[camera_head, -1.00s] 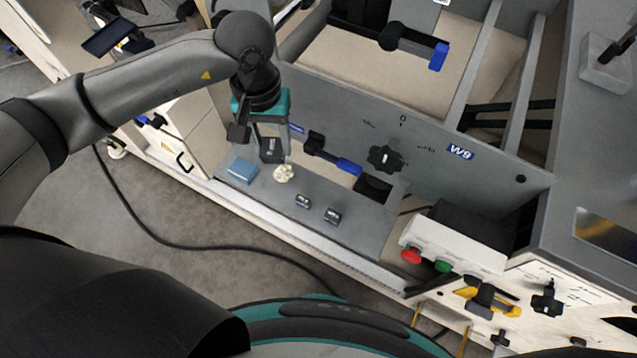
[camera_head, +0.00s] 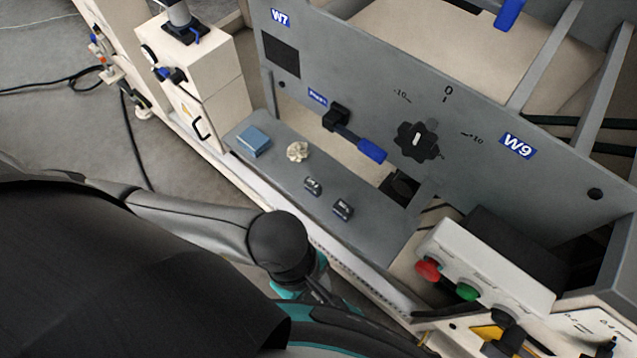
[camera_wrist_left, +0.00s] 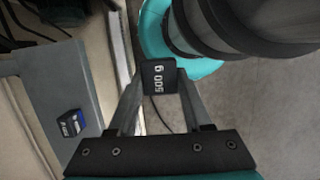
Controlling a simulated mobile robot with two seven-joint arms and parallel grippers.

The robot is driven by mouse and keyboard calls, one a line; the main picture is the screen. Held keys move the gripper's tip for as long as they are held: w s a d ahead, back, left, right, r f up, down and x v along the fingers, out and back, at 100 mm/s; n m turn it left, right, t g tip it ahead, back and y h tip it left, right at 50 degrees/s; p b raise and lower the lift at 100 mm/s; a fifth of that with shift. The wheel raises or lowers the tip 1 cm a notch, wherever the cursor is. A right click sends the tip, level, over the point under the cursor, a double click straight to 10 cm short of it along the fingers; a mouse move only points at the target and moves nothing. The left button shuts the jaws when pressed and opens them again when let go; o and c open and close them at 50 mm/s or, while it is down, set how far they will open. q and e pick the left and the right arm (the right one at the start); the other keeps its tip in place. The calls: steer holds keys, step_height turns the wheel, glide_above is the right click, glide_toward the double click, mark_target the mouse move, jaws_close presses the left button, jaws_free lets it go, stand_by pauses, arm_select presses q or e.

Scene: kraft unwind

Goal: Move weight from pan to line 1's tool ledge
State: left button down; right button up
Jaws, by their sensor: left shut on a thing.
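The weight (camera_wrist_left: 160,77), a dark block marked 500 g, is held between the two fingertips of my left gripper (camera_wrist_left: 162,84) in the left wrist view. In the head view my left gripper (camera_head: 318,290) is low in the middle, in front of the grey shelf's front edge and close to my body; its fingers are mostly hidden there and I cannot make out the weight. The grey shelf (camera_head: 375,235) lies below the W9 panel. I cannot tell which surface is the pan or line 1's tool ledge. My right gripper is not in view.
On the shelf are a blue block (camera_head: 253,141), a crumpled pale lump (camera_head: 298,151) and two small dark blocks (camera_head: 313,186) (camera_head: 343,209). A blue-handled lever (camera_head: 371,150) and a black knob (camera_head: 416,141) are behind. A button box (camera_head: 485,272) is at right.

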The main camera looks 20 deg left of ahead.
arm_select(q)
steer(key=shift+d, duration=0.2)
steer(key=w+d+b, duration=0.1)
steer(key=w, duration=0.4)
steer(key=w+d+b, duration=0.1)
steer(key=w+d, duration=0.1)
steer(key=w, duration=0.4)
steer(key=w+d+b, duration=0.1)
steer(key=w+d, duration=0.1)
steer(key=w, duration=0.3)
steer(key=shift+w+d, duration=0.25)
steer(key=shift+w, duration=0.25)
step_height(320, 180, down, 2)
steer(key=shift+f+b, duration=0.1)
steer(key=shift+b, duration=0.55)
steer(key=shift+f, duration=0.65)
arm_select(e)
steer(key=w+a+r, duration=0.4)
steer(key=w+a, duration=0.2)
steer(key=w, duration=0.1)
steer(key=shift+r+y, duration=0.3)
arm_select(q)
steer(key=shift+b, duration=0.3)
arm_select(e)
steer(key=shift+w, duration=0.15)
